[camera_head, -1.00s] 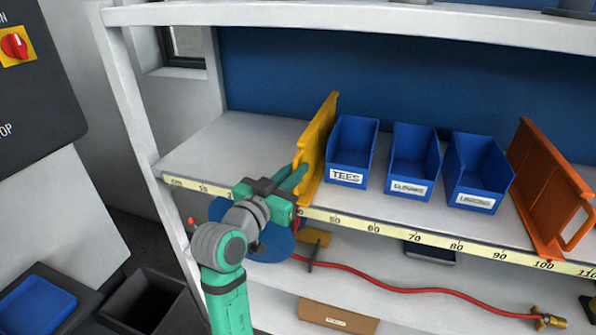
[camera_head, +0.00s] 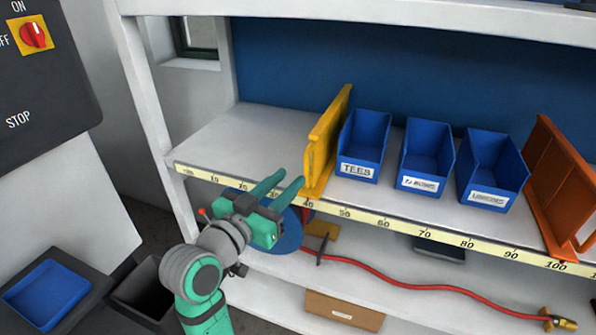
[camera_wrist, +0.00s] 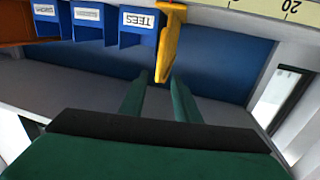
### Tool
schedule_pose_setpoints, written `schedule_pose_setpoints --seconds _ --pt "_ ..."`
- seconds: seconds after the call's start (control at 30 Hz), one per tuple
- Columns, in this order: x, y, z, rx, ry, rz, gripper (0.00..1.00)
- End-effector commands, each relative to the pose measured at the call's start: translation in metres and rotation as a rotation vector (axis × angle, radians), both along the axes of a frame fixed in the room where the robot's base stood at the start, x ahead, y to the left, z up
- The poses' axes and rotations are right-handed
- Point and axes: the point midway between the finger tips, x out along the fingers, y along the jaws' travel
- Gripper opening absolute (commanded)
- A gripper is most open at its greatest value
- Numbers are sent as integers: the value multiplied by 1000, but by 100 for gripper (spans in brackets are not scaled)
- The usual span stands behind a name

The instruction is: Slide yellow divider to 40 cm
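The yellow divider (camera_head: 325,145) stands upright on the shelf, just left of the blue TEES bin (camera_head: 361,147). Its front foot is at about the 40 mark of the ruler strip (camera_head: 376,218) on the shelf's front edge. My gripper (camera_head: 285,180) is in front of the shelf edge, to the left of the divider. Its two green fingers are apart with nothing between them. In the wrist view the divider (camera_wrist: 169,45) shows beyond the open fingertips (camera_wrist: 158,82). The fingers appear clear of it.
Two more blue bins (camera_head: 425,160) stand right of the TEES bin, then an orange divider (camera_head: 558,185) near 100. The shelf left of the yellow divider is bare. A red hose (camera_head: 420,288) lies on the lower shelf.

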Motion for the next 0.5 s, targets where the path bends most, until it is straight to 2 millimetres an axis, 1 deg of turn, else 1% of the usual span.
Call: schedule_pose_setpoints --seconds 0.03,0.2,0.5 --pt "-6 4 0 0 -1 2 29" --pt "-18 8 0 0 0 -3 29" --pt "-21 10 0 0 0 -4 29"
